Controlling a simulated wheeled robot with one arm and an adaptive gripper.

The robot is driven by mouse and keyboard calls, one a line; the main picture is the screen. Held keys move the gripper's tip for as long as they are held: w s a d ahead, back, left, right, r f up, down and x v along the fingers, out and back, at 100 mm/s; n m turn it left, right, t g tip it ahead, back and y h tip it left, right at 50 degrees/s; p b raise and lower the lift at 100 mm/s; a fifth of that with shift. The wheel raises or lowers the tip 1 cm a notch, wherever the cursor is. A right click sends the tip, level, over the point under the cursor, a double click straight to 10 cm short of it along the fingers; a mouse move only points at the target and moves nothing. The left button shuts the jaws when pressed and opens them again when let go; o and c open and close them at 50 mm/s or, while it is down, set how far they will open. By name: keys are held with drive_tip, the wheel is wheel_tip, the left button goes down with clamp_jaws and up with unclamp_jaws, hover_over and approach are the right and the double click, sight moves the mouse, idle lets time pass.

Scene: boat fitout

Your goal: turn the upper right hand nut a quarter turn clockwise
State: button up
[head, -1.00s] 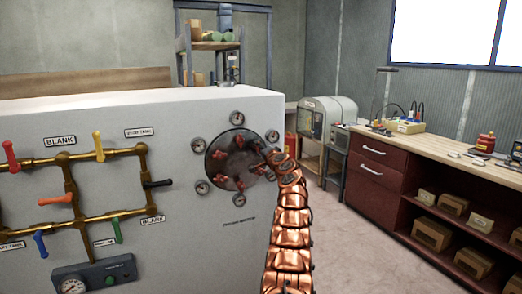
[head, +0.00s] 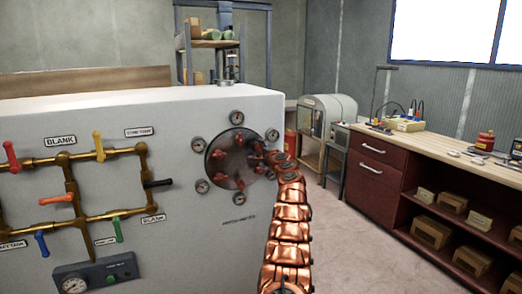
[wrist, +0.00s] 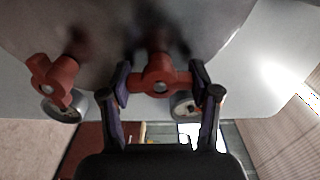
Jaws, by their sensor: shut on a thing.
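A dark round cover (head: 232,160) is set in the front of the white panel, with several red winged nuts around its face. In the wrist view, my gripper (wrist: 159,80) is shut on a red nut (wrist: 160,86), one finger at each side wing. The wings of this nut lie nearly level in that view. A second red nut (wrist: 52,80) stands to the left, clear of the fingers and tilted. In the head view my arm reaches the right edge of the cover, and my fingers are hard to make out there. Which right-hand nut is held is not fully clear there.
Small round gauges ring the cover; one (head: 272,135) is close to my wrist. Brass pipes (head: 105,153) with coloured levers are on the panel at left. A wooden workbench (head: 440,140) stands at right, with clear floor between.

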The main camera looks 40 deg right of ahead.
drive_tip(key=o, duration=1.2)
drive_tip(key=shift+c, duration=0.2)
drive_tip(key=shift+s+a, duration=0.1)
drive_tip(key=shift+s, duration=0.05)
drive_tip(key=v, duration=1.1)
drive_tip(key=shift+s, duration=0.35)
idle(0.7)
drive_tip(key=shift+a, duration=0.1)
idle(0.5)
